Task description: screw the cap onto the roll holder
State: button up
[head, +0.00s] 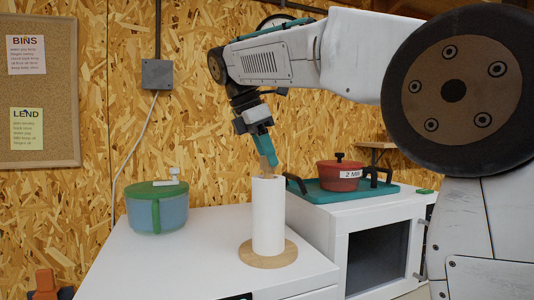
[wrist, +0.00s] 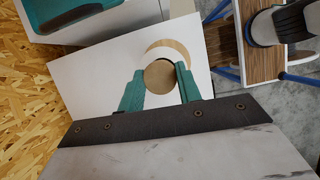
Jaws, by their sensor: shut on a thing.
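A white paper roll (head: 268,215) stands upright on the round wooden base of the roll holder (head: 268,254), on the white bench top. My gripper (head: 267,158) is directly above the top of the roll and points down. In the wrist view its two teal fingers (wrist: 160,88) are shut on the round wooden cap (wrist: 159,76), one on each side. Part of the wooden base (wrist: 170,47) shows beyond the cap. The holder's rod top is hidden, so I cannot tell whether the cap touches it.
A blue pot with a green lid (head: 157,208) stands left of the roll. To the right, a red pot (head: 340,175) sits on a teal tray (head: 318,194) on a white oven-like box (head: 385,220). Bare bench (head: 205,250) lies between the blue pot and the roll.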

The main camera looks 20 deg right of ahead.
jog(key=shift+m+g, duration=0.3)
jog(key=shift+m, duration=0.4)
jog(key=o, duration=1.1)
